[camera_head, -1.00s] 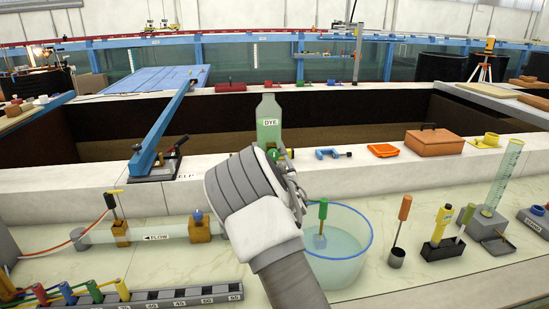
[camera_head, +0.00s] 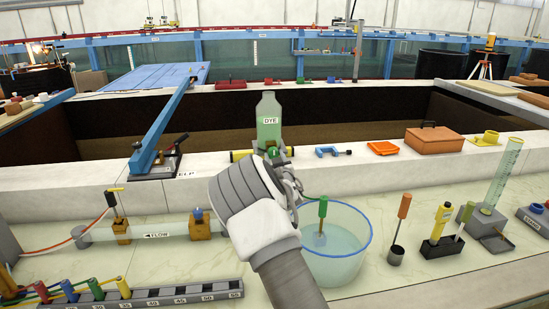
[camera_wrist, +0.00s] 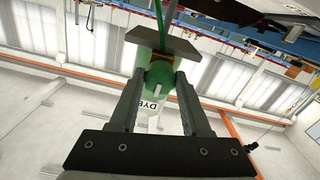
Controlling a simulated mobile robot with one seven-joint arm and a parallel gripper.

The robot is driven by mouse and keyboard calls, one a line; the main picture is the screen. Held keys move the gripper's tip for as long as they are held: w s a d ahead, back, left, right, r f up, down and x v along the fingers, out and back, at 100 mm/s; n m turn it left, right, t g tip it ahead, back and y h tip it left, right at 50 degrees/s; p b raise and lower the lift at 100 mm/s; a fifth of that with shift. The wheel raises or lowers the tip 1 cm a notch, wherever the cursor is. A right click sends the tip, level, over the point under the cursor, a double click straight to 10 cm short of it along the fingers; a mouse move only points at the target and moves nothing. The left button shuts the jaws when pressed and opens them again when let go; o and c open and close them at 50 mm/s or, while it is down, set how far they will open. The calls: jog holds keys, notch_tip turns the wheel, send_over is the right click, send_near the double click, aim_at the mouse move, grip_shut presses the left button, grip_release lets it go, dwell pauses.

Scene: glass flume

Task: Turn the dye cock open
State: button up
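The dye bottle (camera_head: 268,122) is pale green with a DYE label and stands upright on the white ledge. A green dye cock (camera_head: 273,152) shows at its foot, partly hidden by my wrist. My gripper (camera_head: 290,178) is just in front of and below it, its fingers mostly hidden in the head view. In the wrist view, my gripper (camera_wrist: 165,77) has its two dark fingers apart, with green parts of the bottle (camera_wrist: 152,105) visible between and beyond them. I cannot tell whether a finger touches the cock.
A glass basin (camera_head: 338,262) with a green-handled tool stands right of my wrist. A flow tube (camera_head: 165,231) with clamps lies to the left. A blue clamp (camera_head: 333,151), an orange tray (camera_head: 383,148) and a brown box (camera_head: 434,140) lie along the ledge to the right.

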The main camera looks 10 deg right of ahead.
grip_shut()
jog(key=shift+f+n+b, duration=0.15)
jog(key=shift+n+b, duration=0.15)
jog(key=shift+b, duration=0.35)
jog(key=n+b, duration=0.8)
jog(key=b, duration=0.3)
jog(key=n+b, duration=0.9)
jog(key=b, duration=0.2)
jog(key=shift+d+r+b, duration=0.15)
jog(key=shift+r+b, duration=0.05)
jog(key=shift+b, duration=0.1)
jog(key=shift+r+n, duration=0.1)
jog(key=shift+n, duration=0.2)
jog(key=o, duration=0.9)
grip_release()
jog(key=shift+c, duration=0.2)
